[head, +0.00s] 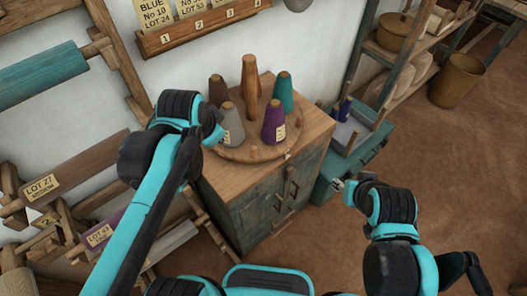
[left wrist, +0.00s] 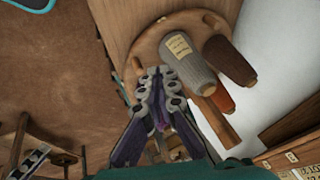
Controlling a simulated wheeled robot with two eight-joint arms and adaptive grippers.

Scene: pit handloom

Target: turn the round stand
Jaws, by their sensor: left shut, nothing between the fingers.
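The round stand (head: 258,153) is a wooden disc on top of a cabinet. It has a tall wooden post (head: 250,80) in its middle and cones of brown (head: 217,90), grey (head: 231,124), purple (head: 273,122) and teal (head: 283,92) around it. My left gripper (head: 218,137) is at the stand's left side, by the grey cone. In the left wrist view its shut, empty fingers (left wrist: 155,74) are at the disc's rim (left wrist: 145,48); I cannot tell whether they touch it. My right gripper (head: 338,186) is right of the cabinet, small and unclear.
The wooden cabinet (head: 262,192) carries the stand. A teal box (head: 352,160) stands to its right, with shelves (head: 397,55) and a bucket (head: 456,80) behind. A numbered label rack (head: 200,27) is on the wall. Loom beams (head: 40,75) are at left. The floor at right is clear.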

